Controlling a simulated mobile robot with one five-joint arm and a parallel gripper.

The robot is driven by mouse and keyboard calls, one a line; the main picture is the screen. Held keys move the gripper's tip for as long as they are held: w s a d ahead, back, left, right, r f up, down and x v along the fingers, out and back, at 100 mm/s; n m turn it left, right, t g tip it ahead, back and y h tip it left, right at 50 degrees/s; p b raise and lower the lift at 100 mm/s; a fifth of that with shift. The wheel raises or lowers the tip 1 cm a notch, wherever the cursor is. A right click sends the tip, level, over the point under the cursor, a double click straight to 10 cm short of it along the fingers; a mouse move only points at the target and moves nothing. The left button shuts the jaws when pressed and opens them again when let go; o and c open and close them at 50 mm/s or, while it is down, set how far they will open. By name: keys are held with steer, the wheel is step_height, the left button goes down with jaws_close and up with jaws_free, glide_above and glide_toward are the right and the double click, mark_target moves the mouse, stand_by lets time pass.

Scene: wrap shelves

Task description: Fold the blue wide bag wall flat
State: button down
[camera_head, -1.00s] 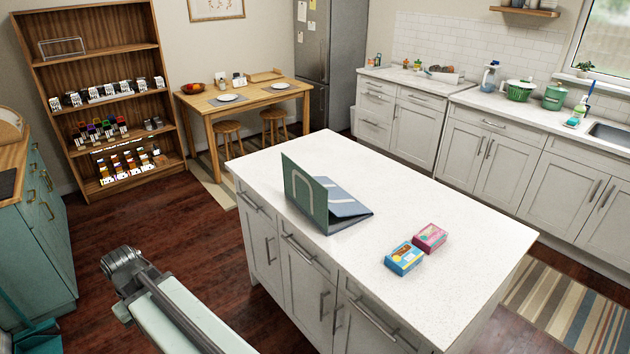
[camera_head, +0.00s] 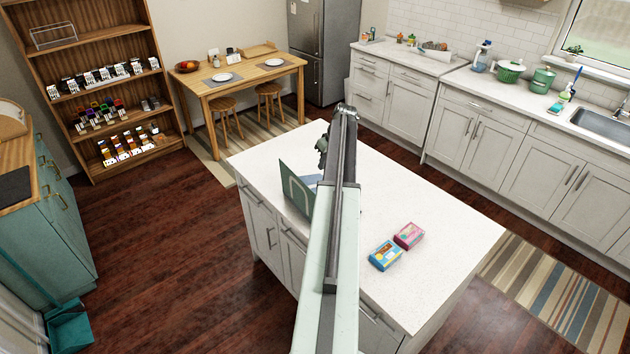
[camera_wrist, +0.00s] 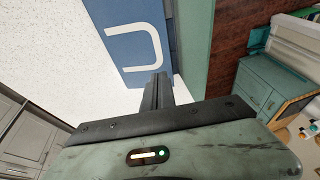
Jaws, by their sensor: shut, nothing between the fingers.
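The bag stands on the white island top (camera_head: 430,190). Its green wall (camera_head: 296,190) with a pale handle stands upright at the island's left edge in the head view. A sliver of its blue wall (camera_head: 312,180) shows behind it; my arm hides the rest. In the wrist view the blue wall (camera_wrist: 120,15) with a white U-shaped handle fills the upper middle, and the green wall (camera_wrist: 195,45) is to its right. My gripper (camera_wrist: 157,78) is shut and empty, with its tips overlapping the blue wall's near edge. I cannot tell whether they touch it.
A blue box (camera_head: 386,255) and a pink box (camera_head: 409,235) lie on the island to the right of my arm. The island top beyond them is clear. A dining table (camera_head: 245,85), a shelf unit (camera_head: 110,90) and a teal cabinet (camera_head: 60,215) stand farther off.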

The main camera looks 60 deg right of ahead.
steer(key=b+x, duration=1)
steer(key=x, duration=0.1)
steer(key=shift+f, duration=0.2)
steer(key=f+b, duration=0.1)
steer(key=a+f+b, duration=0.1)
steer(key=shift+w+a+f+b, duration=0.1)
steer(key=shift+w+b, duration=0.05)
steer(key=shift+b, duration=0.25)
steer(key=shift+f, duration=0.1)
steer(key=shift+a, duration=0.1)
steer(key=shift+w+a+f+b, duration=0.15)
steer(key=shift+a+f+b, duration=0.1)
steer(key=shift+f+b, duration=0.35)
steer(key=shift+w+a+f+b, duration=0.1)
steer(key=shift+a+f+b, duration=0.15)
steer(key=shift+f+b, duration=0.25)
steer(key=shift+r, duration=0.25)
steer(key=shift+r, duration=0.1)
